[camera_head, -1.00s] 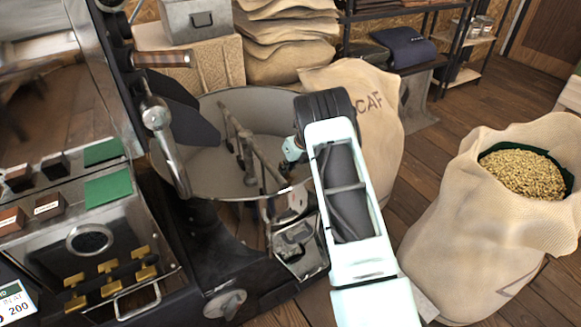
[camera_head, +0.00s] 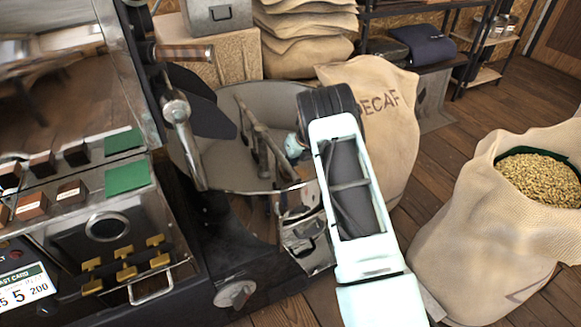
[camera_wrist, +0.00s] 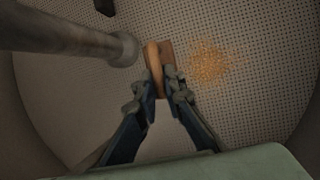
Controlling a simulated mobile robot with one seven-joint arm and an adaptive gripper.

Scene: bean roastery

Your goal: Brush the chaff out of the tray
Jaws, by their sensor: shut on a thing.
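The tray (camera_head: 232,178) is the round metal cooling tray at the front of the roaster, with a stirring arm inside it. In the wrist view its perforated floor (camera_wrist: 250,125) fills most of the picture. A patch of orange-brown chaff (camera_wrist: 208,63) lies on that floor. My gripper (camera_wrist: 162,82) is shut on a brush with a wooden handle (camera_wrist: 154,68), just left of the chaff in the wrist view. The brush's bristles are hard to make out. In the head view my gripper (camera_head: 296,147) reaches into the tray, mostly hidden by my arm.
A grey bar of the stirrer (camera_wrist: 70,40) crosses close to my gripper at upper left in the wrist view. The roaster (camera_head: 100,220) stands left. A DECAF sack (camera_head: 385,120) stands behind the tray, and an open sack of beans (camera_head: 470,230) at right. Floor shows between them.

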